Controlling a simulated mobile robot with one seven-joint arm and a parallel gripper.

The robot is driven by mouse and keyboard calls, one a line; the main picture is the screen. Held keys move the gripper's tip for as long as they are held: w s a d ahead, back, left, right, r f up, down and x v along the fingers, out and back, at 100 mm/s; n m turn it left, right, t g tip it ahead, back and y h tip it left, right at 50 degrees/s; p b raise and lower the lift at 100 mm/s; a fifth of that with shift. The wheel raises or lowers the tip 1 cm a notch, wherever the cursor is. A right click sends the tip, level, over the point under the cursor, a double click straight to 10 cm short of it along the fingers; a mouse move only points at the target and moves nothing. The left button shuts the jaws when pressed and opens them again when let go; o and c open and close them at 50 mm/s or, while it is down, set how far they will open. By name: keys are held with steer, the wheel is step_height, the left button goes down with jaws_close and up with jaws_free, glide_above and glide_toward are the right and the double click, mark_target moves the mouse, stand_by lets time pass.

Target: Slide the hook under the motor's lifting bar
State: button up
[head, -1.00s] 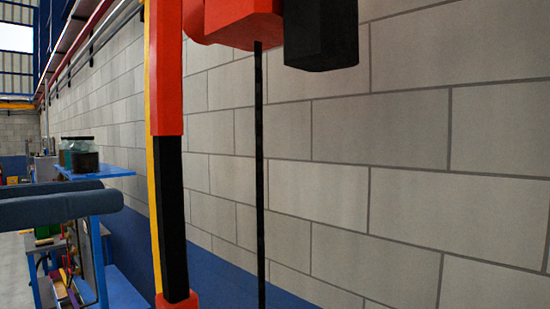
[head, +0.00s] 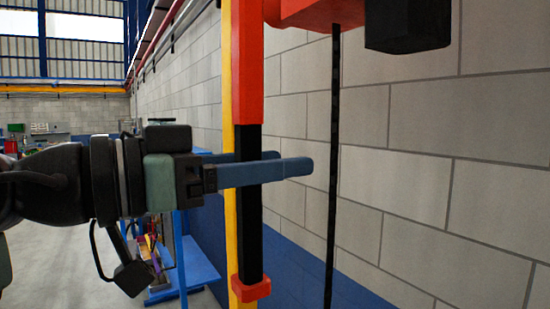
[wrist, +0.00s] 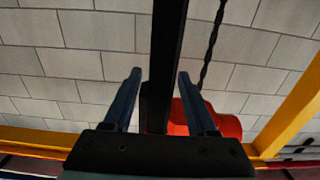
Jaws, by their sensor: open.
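My gripper (head: 296,160) is open, with its two blue fingers on either side of a black upright bar (head: 249,205). In the wrist view the bar (wrist: 160,95) runs between the open fingers (wrist: 159,74), with gaps showing on both sides. The bar has red ends and stands along a yellow post (head: 228,110). A dark chain (head: 333,150) hangs to the right, below a red body (head: 310,12). The hook, the motor and its lifting bar do not show in either view.
A block wall (head: 400,180) stands behind the post and chain. A black block (head: 408,28) hangs at the upper right. A blue shelf unit (head: 185,255) with small items stands behind my arm. Open floor (head: 60,230) shows at the lower left.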

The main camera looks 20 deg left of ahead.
steer(key=shift+w+d, duration=0.3)
jaws_close()
stand_by(1.3)
